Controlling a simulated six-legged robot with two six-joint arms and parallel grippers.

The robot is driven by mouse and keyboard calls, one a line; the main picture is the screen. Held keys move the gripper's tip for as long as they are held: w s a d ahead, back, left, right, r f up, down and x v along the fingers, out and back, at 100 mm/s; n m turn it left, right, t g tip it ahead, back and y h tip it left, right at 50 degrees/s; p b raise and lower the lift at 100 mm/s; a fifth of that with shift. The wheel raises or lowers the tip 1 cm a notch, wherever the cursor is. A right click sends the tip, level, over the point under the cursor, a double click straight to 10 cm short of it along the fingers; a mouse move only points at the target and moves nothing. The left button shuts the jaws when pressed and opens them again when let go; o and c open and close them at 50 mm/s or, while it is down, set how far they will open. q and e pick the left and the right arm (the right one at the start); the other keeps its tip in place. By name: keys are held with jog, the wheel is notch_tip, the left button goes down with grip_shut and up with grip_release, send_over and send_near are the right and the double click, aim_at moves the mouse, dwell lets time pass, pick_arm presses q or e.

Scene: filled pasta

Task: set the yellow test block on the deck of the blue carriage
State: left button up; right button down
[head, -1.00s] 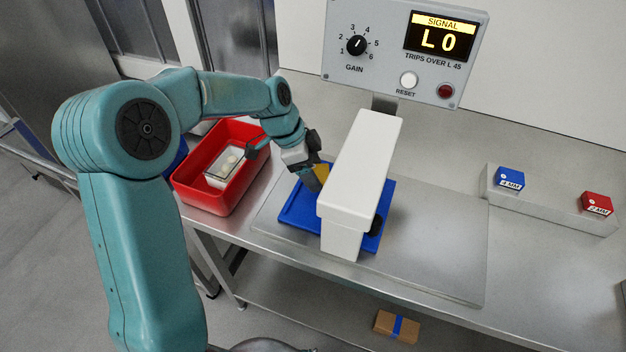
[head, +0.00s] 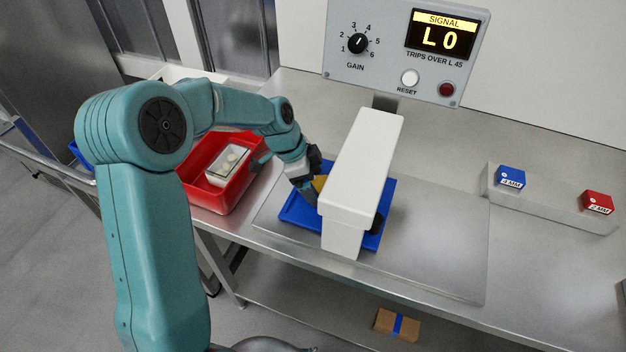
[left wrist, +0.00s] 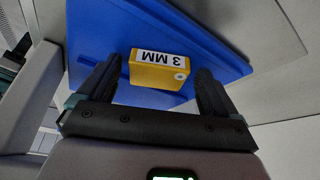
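The yellow test block (left wrist: 160,72), marked "3 MM", appears to rest on the deck of the blue carriage (left wrist: 205,42) in the left wrist view. My left gripper (left wrist: 160,75) has one finger on each side of it, with narrow blue gaps showing between block and fingers. In the head view, my left gripper (head: 309,192) is over the left part of the blue carriage (head: 297,214), and a sliver of the yellow block (head: 319,183) shows beside it. The white arch hides the carriage's middle. My right gripper is not in view.
The white arch (head: 362,165) stands close right of my left gripper. A red bin (head: 214,193) holding a clear-lidded tray is to the left. A blue block (head: 510,177) and a red block (head: 598,202) sit on a grey rack at right. The display reads L 0.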

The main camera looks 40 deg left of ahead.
pick_arm(q)
jog(key=shift+s+r, duration=0.1)
jog(key=shift+r, duration=0.15)
jog(key=shift+a+r, duration=0.2)
jog(key=shift+r, duration=0.2)
jog(key=v, duration=1.1)
jog(key=shift+s, duration=0.1)
